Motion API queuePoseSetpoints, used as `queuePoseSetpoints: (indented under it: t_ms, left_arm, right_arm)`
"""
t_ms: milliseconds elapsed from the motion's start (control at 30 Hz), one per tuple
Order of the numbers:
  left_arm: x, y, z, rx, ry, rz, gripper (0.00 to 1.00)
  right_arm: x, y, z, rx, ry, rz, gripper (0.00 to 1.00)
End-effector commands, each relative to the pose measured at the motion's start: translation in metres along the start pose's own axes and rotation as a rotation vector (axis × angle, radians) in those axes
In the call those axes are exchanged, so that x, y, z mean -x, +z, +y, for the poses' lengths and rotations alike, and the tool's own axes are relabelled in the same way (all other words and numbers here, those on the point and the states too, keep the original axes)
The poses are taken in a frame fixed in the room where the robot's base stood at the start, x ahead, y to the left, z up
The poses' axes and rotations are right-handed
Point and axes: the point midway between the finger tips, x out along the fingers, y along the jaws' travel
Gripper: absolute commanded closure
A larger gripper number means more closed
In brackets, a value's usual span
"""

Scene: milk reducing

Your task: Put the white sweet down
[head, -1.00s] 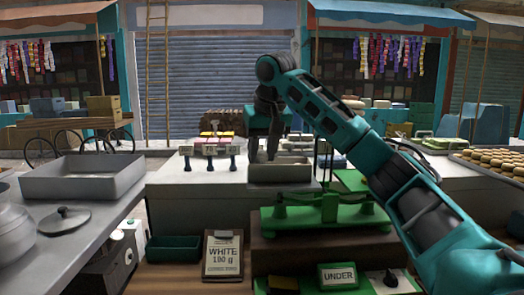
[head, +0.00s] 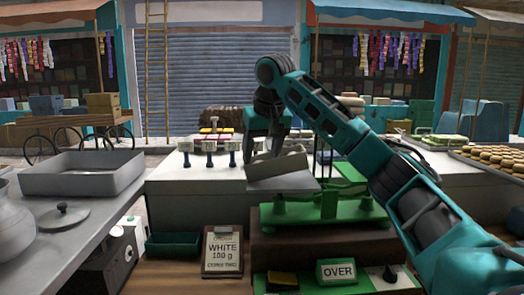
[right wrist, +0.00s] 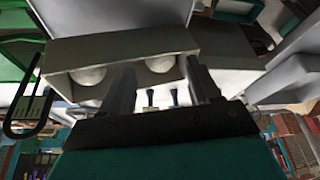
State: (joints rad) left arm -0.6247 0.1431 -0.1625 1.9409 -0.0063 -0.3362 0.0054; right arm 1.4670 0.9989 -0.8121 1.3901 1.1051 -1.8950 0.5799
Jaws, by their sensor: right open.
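My right gripper (head: 262,148) is open just above the grey open box (head: 280,171) on the white counter. The box sits tilted, its right side higher. In the right wrist view, rounded white sweets (right wrist: 90,75) show inside the box; another white sweet (right wrist: 160,63) shows between the spread fingers, apparently in the box. I cannot tell whether a finger touches it. The green balance (head: 325,207) stands in front, with a sign (head: 338,271) reading OVER. My left gripper is not in view.
A large grey tray (head: 82,176) and a pot lid (head: 63,215) are on the left counter. A dark green bin (head: 173,245) stands beside the clipboard. Small stands (head: 210,150) are left of the box. A tray of round buns (head: 490,157) is at the far right.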

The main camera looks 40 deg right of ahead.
Motion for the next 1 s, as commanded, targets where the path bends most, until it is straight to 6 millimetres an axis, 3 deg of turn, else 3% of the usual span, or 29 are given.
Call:
queuePoseSetpoints:
  t_ms: [167,467,1000]
  left_arm:
    - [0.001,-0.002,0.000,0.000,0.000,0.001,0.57]
    - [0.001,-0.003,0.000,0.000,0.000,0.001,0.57]
    - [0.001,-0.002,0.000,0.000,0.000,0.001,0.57]
  right_arm:
    - [0.008,-0.004,-0.001,0.001,-0.003,0.003,0.38]
    - [0.066,-0.005,0.000,0.000,-0.001,0.006,0.38]
    - [0.121,-0.005,-0.001,0.001,0.000,0.003,0.38]
